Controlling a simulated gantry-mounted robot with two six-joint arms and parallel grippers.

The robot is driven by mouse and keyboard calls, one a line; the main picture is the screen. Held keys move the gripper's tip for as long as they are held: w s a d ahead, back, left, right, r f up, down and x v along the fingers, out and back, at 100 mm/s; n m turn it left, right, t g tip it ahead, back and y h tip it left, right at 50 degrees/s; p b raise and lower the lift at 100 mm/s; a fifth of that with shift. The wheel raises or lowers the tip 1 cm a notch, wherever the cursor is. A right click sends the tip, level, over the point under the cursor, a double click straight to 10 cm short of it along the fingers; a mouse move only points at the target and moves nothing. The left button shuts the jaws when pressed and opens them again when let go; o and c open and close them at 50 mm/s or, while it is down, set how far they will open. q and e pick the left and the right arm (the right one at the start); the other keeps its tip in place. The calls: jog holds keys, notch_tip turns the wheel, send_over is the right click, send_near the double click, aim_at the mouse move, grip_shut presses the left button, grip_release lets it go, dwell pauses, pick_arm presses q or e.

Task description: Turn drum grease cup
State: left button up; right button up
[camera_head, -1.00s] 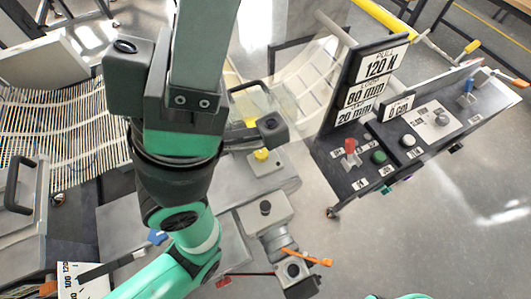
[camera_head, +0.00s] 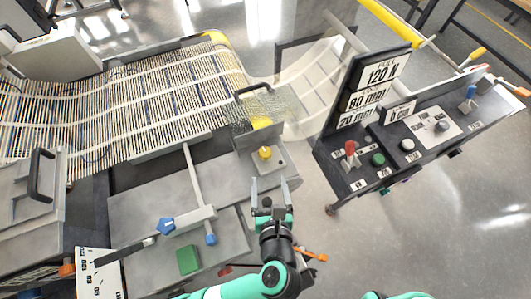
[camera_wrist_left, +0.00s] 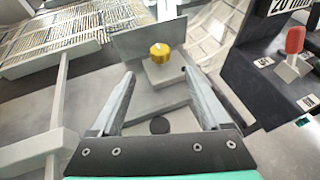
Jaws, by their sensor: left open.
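The drum grease cup appears to be the small yellow knob (camera_head: 264,153) on a grey block beside the mesh line; it also shows in the left wrist view (camera_wrist_left: 160,52), upright with a ridged edge. My left gripper (camera_head: 268,186) is open and empty, its fingers pointing toward the knob from the near side. In the left wrist view the knob lies beyond and between the two fingertips (camera_wrist_left: 163,82), apart from both. My right gripper is not in view; only a bit of green arm shows at the bottom edge.
A control panel (camera_head: 400,145) with a red lever (camera_head: 350,149) and a sign board (camera_head: 370,85) stands to the right. A clear guard with a black handle (camera_head: 254,89) is behind the knob. The mesh (camera_head: 130,95) runs left. A blue knob (camera_head: 166,226) and green block (camera_head: 188,260) lie left.

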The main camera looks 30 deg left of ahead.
aim_at(265, 154)
pick_arm(q)
jog(key=b+x, duration=0.3)
jog(key=x, duration=0.8)
jog(key=shift+w+a, duration=0.1)
jog(key=shift+w, duration=0.2)
grip_shut()
jog(key=shift+r, duration=0.1)
